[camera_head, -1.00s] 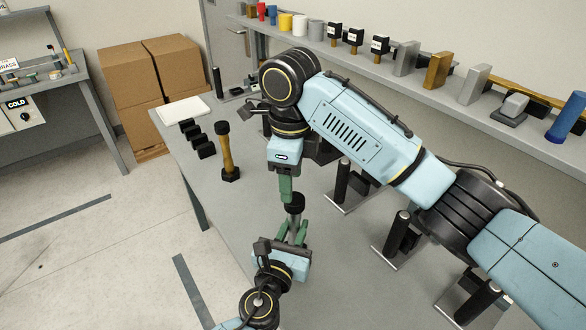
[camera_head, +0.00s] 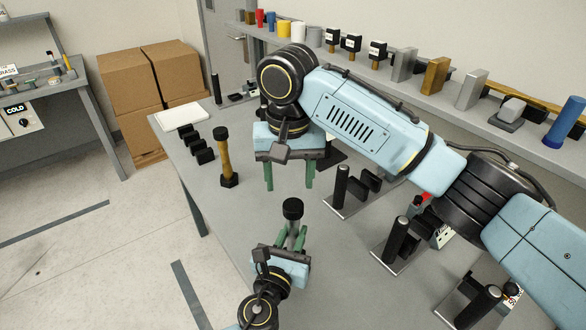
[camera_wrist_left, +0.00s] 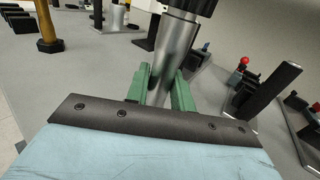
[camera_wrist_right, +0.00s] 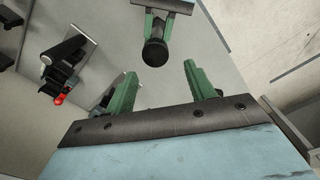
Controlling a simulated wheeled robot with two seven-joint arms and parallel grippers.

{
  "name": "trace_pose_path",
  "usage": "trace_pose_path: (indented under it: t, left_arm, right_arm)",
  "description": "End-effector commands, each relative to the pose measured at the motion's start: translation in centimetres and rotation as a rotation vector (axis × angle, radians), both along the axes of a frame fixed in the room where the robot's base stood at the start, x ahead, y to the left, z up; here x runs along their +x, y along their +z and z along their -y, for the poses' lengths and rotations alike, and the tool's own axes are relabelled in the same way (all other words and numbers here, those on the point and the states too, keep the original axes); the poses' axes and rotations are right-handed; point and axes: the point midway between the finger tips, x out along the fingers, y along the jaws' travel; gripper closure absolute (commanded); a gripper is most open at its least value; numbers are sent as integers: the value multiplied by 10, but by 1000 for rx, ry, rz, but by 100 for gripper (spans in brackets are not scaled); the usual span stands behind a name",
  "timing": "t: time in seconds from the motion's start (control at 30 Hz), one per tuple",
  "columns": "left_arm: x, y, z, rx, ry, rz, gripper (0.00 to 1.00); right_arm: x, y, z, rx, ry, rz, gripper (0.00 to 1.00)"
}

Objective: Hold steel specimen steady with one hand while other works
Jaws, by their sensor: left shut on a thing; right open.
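The steel specimen has a silver shaft and black ends. Its black upper end (camera_head: 293,208) shows in the head view, and its shaft (camera_wrist_left: 175,50) runs up between my left fingers in the left wrist view. My left gripper (camera_head: 291,238) is shut on the shaft and holds it roughly upright. My right gripper (camera_head: 290,188) is open and empty, apart from the specimen, just beyond its upper end. In the right wrist view the black end (camera_wrist_right: 155,52) lies ahead of the spread right fingers (camera_wrist_right: 160,85). The specimen's lower end is hidden.
A brass-coloured specimen (camera_head: 226,162) with black ends stands on the table, beside several black blocks (camera_head: 198,146). Several fixtures with black posts (camera_head: 341,184) stand to the right. A shelf (camera_head: 440,98) of samples runs behind. The table's left edge is close to my left gripper.

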Motion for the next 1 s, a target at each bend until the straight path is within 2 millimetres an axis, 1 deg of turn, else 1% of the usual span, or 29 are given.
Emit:
trace_pose_path:
  t: [0.1, 1.0]
  left_arm:
    - [-1, -2, 1, -3, -2, -5, 100]
    - [-1, -2, 1, -3, -2, -5, 100]
  right_arm:
    - [0, 2, 1, -4, 224, 1, 45]
    - [-1, 13, 5, -19, 1962, -7, 45]
